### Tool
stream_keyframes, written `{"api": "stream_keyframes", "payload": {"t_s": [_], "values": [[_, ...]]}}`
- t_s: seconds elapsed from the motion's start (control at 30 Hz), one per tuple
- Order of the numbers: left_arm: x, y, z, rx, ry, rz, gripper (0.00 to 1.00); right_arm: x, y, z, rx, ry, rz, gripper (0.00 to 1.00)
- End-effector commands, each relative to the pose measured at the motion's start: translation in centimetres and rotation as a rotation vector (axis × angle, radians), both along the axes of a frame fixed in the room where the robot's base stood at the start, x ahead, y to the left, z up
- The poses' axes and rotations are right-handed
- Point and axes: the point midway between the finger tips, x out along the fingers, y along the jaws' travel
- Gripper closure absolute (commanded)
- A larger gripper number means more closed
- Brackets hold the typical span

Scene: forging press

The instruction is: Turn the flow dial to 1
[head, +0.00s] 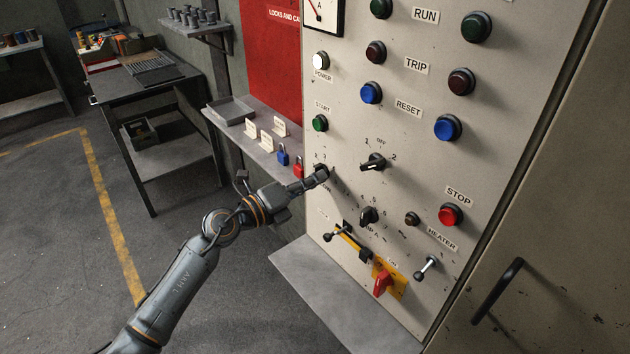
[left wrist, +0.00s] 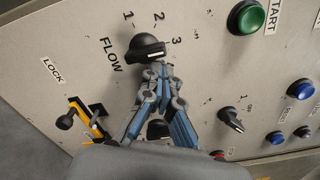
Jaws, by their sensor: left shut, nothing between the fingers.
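The flow dial (left wrist: 147,48) is a black knob on the grey panel, with marks 1, 2 and 3 around it and the word FLOW beside it. Its pale pointer mark lies on the side of the 3. In the head view the dial (head: 320,168) is mostly hidden behind my left gripper (head: 325,174). In the left wrist view my left gripper (left wrist: 156,70) is shut and empty, its fingertips at the lower edge of the knob; whether they touch it I cannot tell. My right gripper is not in view.
A selector (head: 373,162) is right of the dial and another black knob (head: 369,215) is below right. A yellow lock lever (head: 350,240) and a red handle (head: 382,283) stick out lower down. A shelf (head: 235,110) with padlocks is left of the panel.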

Motion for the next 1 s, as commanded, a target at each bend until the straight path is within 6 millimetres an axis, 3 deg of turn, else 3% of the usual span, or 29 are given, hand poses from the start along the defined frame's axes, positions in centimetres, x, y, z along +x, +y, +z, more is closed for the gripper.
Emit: {"api": "stream_keyframes", "payload": {"t_s": [1.0], "values": [[1.06, 0.85, 0.11, 0.0, -0.001, 0.005, 1.0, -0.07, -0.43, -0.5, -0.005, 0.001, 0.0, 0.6]]}}
